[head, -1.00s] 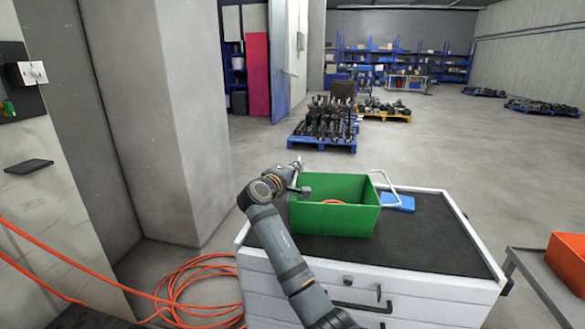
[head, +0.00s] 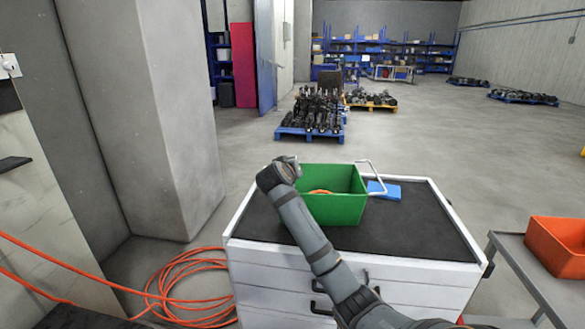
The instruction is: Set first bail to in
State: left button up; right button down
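A green bin (head: 345,207) stands on the dark top of a white drawer cabinet (head: 400,262). A pale wire bail (head: 375,172) shows at the bin's right end, swung outward over the cabinet top, beyond the rim. No bail can be made out at the bin's left end, where my arm covers part of the view. My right arm comes up from the bottom right, and its wrist is by the bin's left end. My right gripper (head: 287,160) is mostly hidden behind the wrist, so its fingers cannot be read. My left gripper is not in view.
Something orange (head: 320,192) lies inside the bin. A blue block (head: 385,190) lies right of the bin near the bail. A grey cart (head: 520,270) with an orange bin (head: 556,248) stands at right. Orange hose (head: 180,285) coils on the floor at left.

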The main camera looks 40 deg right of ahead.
jog(key=shift+s+d+f+m+t+y+b, duration=0.1)
jog(key=shift+f+m+t+y+b, duration=0.4)
jog(key=shift+f+m+y, duration=0.45)
jog(key=shift+r+m+h, duration=0.15)
jog(key=shift+m+h, duration=0.1)
jog(key=c, duration=1.5)
grip_release()
jog(key=v, duration=1.2)
